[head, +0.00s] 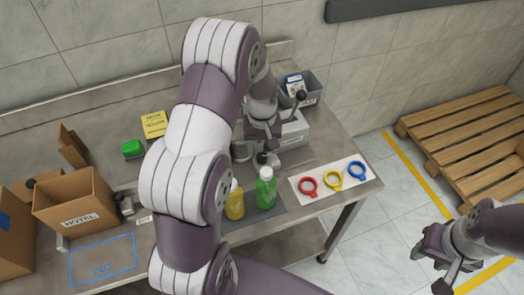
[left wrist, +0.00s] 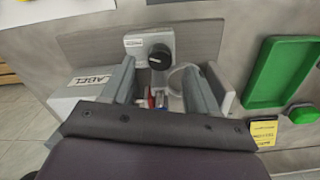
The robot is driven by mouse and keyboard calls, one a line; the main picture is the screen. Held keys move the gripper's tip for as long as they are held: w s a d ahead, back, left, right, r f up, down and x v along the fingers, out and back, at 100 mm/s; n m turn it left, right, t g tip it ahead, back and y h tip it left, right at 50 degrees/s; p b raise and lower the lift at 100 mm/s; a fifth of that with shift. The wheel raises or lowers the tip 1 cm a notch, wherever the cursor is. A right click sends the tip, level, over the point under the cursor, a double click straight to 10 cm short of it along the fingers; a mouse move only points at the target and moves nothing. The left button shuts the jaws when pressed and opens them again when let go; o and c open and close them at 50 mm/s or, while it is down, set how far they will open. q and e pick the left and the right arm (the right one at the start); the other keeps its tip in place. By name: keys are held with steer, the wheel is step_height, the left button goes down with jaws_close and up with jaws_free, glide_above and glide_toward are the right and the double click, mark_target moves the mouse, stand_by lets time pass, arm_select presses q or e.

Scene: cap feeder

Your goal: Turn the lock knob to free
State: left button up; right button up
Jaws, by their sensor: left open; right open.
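The lock knob (left wrist: 160,57) is a round black knob on a small grey block (left wrist: 135,42) with a white label. In the left wrist view it shows just beyond and between my left gripper's fingertips (left wrist: 162,78), with no visible contact. In the head view a black knob (head: 262,158) shows just in front of my left gripper (head: 259,130), which points down over the feeder, open and empty. Its arm hides part of the feeder. My right gripper (head: 435,255) is open and empty, off the table at the lower right.
A labelled grey box (left wrist: 88,88) stands beside the left fingers. A black-ball lever (head: 301,95) rises behind. Yellow (head: 235,203) and green (head: 265,190) bottles stand in front. Coloured rings (head: 332,180) lie on a white mat at right. A green tray (left wrist: 285,65) lies beside the feeder.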

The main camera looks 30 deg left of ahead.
mark_target(262, 155)
arm_select(q)
steer(key=shift+f, duration=1.85)
steer(key=c, duration=1)
steer(key=shift+r+m+p, duration=0.1)
steer(key=shift+m+p, duration=0.2)
steer(key=shift+m, duration=0.3)
steer(key=shift+c, duration=0.2)
steer(key=o, duration=1)
steer(key=shift+o, duration=0.2)
step_height(262, 155, up, 12)
steer(key=b, duration=0.1)
steer(key=shift+r, duration=0.25)
